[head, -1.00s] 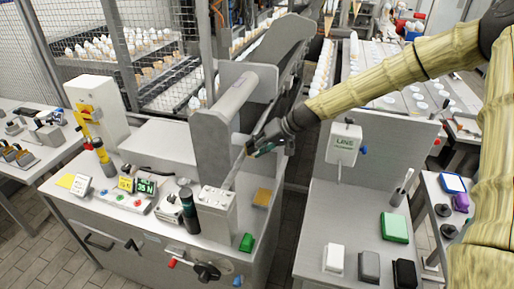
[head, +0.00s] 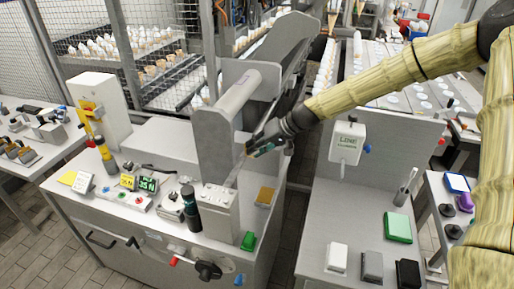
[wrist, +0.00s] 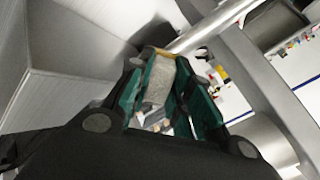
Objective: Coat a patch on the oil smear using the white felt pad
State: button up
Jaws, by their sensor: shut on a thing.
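My gripper (head: 250,150) reaches in from the right beside the grey upright of the machine, above its bench. In the wrist view, its teal fingers (wrist: 155,100) are shut on a pale, speckled block, which looks like the white felt pad (wrist: 160,82). A yellow-orange strip shows near the far end of the pad. In the head view the pad is too small and too hidden by the fingers to make out. I cannot make out the oil smear in either view.
The grey machine upright (head: 213,140) and its thick horizontal cylinder (head: 238,92) stand close to my gripper. The right table holds a white block (head: 336,257) and a green pad (head: 398,227).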

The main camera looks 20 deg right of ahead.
jog(key=shift+f, duration=0.1)
jog(key=shift+w, duration=0.15)
jog(key=shift+w+d+b, duration=0.25)
jog(key=shift+w+d, duration=0.5)
jog(key=shift+w, duration=0.35)
jog(key=shift+w+d+b, duration=0.25)
jog(key=shift+w+d, duration=0.55)
jog(key=shift+w, duration=0.3)
jog(key=shift+w+d+b, duration=0.25)
jog(key=shift+w+d, duration=0.5)
jog(key=shift+w, duration=0.35)
jog(key=shift+s+a, duration=0.8)
jog(key=shift+s, duration=0.35)
jog(key=shift+s+a, duration=0.8)
jog(key=shift+s, duration=0.35)
jog(key=shift+s+a, duration=0.8)
jog(key=shift+s, duration=0.35)
jog(key=shift+p, duration=0.3)
jog(key=shift+s+d+r+p, duration=0.15)
jog(key=shift+d+r+p, duration=0.1)
jog(key=shift+r+p, duration=0.2)
jog(key=shift+p+v, duration=1.25)
jog(key=shift+v, duration=1.15)
